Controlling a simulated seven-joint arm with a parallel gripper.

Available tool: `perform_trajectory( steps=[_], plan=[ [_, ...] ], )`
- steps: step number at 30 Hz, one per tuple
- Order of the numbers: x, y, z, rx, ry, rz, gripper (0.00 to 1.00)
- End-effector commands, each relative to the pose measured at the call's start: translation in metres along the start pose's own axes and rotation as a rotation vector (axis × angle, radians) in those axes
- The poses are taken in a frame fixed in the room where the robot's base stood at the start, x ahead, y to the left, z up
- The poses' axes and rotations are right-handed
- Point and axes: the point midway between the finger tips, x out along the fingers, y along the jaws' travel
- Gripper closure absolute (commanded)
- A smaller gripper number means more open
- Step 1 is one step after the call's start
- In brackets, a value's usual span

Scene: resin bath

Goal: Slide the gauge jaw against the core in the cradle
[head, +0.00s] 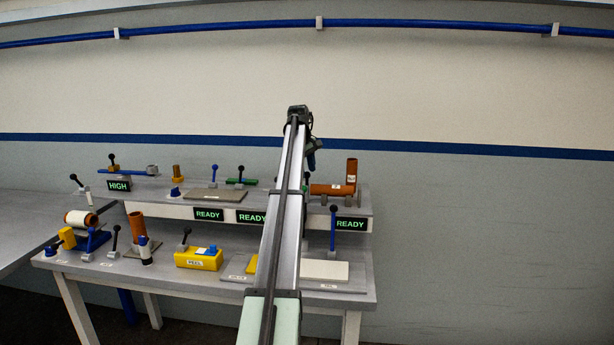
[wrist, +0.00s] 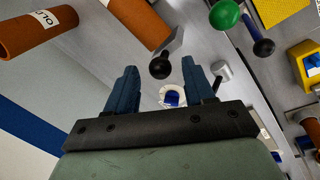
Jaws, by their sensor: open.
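In the head view an orange core with a white band (head: 82,218) lies in the blue cradle (head: 97,241) at the left end of the bench. A yellow block (head: 67,238) sits at the cradle's left side; it may be the gauge jaw, but I cannot tell for sure, nor whether it touches the core. My gripper (head: 312,152) is far to the right, above the upper shelf's right part. In the wrist view its blue fingers (wrist: 158,75) are apart. A black ball knob (wrist: 159,68) shows between them, seemingly beyond the tips. Cradle and jaw are not identifiable there.
Orange tubes (head: 330,189) lie and stand on the upper shelf at right. Several lever knobs (head: 333,209) stick up. My arm hides the bench's middle. Air above the shelves is free.

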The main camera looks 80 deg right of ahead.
Motion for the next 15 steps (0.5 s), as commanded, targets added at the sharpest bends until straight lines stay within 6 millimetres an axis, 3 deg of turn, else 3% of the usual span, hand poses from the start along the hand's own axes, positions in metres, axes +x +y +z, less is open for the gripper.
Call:
perform_trajectory(
  steps=[6, 15],
  plan=[
    [-0.046, 0.001, -0.001, 0.0, 0.001, 0.001, 0.47],
    [-0.091, 0.001, -0.001, 0.0, 0.001, 0.001, 0.47]
  ],
)
